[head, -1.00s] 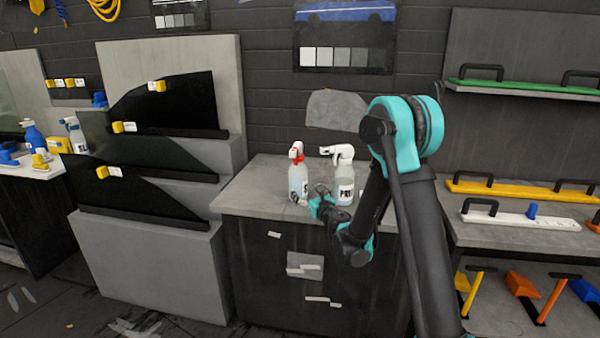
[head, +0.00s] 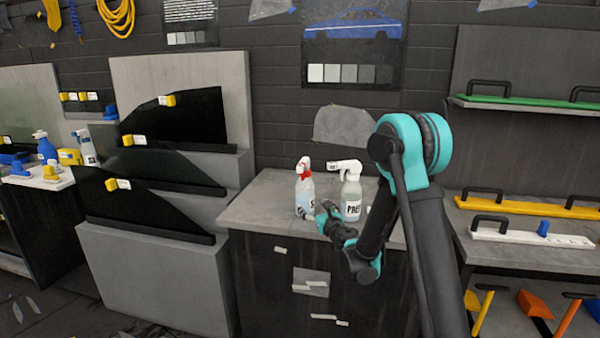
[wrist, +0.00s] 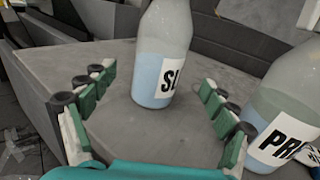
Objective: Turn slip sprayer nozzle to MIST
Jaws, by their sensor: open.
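The slip sprayer (head: 305,195) is a clear bottle with pale blue liquid and a red-and-white spray head, upright on the grey counter. Its label shows only "S" in the head view. In the wrist view, the slip sprayer (wrist: 165,60) reads "SL" and stands ahead between my fingers; its spray head and nozzle are out of frame above. My gripper (head: 326,212) is low at the bottle's front right. In the wrist view, my gripper (wrist: 157,78) is open, a finger on each side of the bottle, with gaps visible. The nozzle setting is too small to read.
A second bottle (head: 351,195), with a white head and a label starting "PRE", stands close to the right; it also shows beside my right finger (wrist: 285,115). The counter (head: 262,205) is clear left of the slip sprayer. Tinted panes (head: 180,125) stand further left.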

